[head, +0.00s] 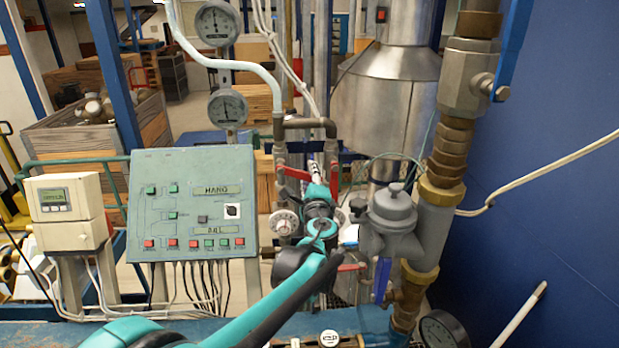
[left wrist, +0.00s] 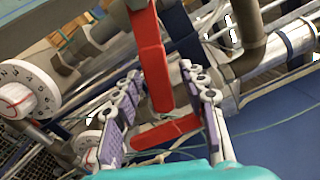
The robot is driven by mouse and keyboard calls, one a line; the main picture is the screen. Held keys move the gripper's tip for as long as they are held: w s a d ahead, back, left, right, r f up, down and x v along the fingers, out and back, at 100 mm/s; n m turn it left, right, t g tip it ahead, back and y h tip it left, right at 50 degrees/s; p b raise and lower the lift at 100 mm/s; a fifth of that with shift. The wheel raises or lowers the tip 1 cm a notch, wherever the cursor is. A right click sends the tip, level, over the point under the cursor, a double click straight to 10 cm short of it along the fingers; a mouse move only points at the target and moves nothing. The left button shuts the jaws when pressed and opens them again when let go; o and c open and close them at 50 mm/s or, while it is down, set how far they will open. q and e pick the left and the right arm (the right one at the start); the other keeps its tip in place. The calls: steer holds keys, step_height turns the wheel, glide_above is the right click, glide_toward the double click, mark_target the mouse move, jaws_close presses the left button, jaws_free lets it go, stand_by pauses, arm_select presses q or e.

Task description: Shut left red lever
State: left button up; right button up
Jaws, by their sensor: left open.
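In the left wrist view, a long red lever (left wrist: 152,58) comes down from the top and lies between the spread fingers of my left gripper (left wrist: 161,78). The gripper is open; I cannot tell whether its pads touch the lever. A second red piece (left wrist: 152,133) lies lower, also between the fingers. My left forearm hides part of the pipework in the head view. My right gripper is not in view.
A green control panel (head: 187,205) and a cream meter box (head: 66,212) stand at left. Two gauges (head: 216,23) hang above. A grey meter body (head: 390,225) and thick pipe stand close at right. A white dial (left wrist: 25,90) is near the fingers.

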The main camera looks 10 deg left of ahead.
arm_select(q)
steer(key=v, duration=1.2)
steer(key=s+a+f+n+g+b, duration=0.3)
steer(key=s+a+f+n+b, duration=0.25)
steer(key=f, duration=0.45)
steer(key=s+a+f+n+g+b, duration=0.3)
steer(key=s+a+f+n+b, duration=0.15)
steer(key=s+a+f, duration=0.35)
steer(key=s+d+f+n+g+h+b, duration=0.2)
steer(key=s+d+f+n+b, duration=0.1)
steer(key=s+f, duration=0.4)
steer(key=s+d+f+n+g+h+b, duration=0.2)
steer(key=s+f+n, duration=0.3)
steer(key=f, duration=0.7)
steer(key=shift+s+d+f+n+h+b, duration=0.25)
steer(key=shift+s+d+h+b, duration=0.25)
steer(key=shift+s+d+b, duration=0.3)
steer(key=shift+s+a+r, duration=0.1)
